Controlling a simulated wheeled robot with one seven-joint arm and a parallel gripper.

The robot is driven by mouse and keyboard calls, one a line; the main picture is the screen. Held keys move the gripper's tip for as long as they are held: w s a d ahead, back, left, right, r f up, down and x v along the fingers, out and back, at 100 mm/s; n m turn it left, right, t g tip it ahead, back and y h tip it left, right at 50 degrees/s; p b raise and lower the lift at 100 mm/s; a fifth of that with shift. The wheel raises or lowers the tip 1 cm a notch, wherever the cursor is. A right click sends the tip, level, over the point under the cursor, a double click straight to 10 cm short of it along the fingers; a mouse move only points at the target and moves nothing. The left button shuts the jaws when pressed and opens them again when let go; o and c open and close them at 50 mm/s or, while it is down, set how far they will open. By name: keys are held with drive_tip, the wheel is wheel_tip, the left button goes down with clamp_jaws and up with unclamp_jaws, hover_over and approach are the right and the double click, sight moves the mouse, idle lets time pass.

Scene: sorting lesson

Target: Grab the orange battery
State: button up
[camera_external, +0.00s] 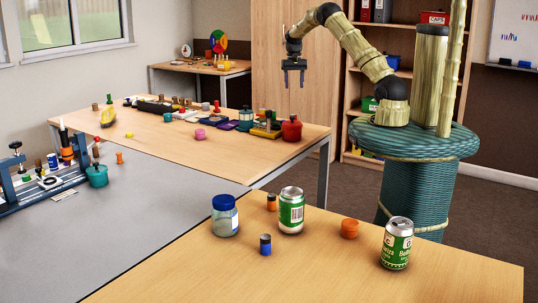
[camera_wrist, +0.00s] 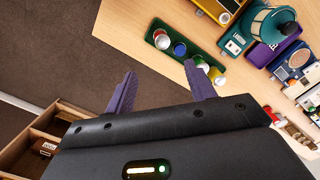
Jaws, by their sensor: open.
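A small orange cylinder with a dark top, which looks like the orange battery (camera_external: 272,203), stands upright on the near wooden table, between a blue-lidded jar and a green-and-white can. My gripper (camera_external: 294,82) is open and empty, high in the air beyond the far wooden table and well away from the battery. In the wrist view my gripper (camera_wrist: 160,88) shows its two purple fingers spread apart with nothing between them. I cannot make out the orange battery in the wrist view.
The near table (camera_external: 440,270) also holds a blue-lidded jar (camera_external: 225,218), green cans (camera_external: 291,212) (camera_external: 397,245), a blue battery (camera_external: 265,245) and an orange round piece (camera_external: 349,228). The far table (camera_external: 230,150) is crowded. The wrist view shows a green tray (camera_wrist: 172,40) of small cylinders.

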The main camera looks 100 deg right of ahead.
idle(0.4)
drive_tip(key=shift+c, duration=0.6)
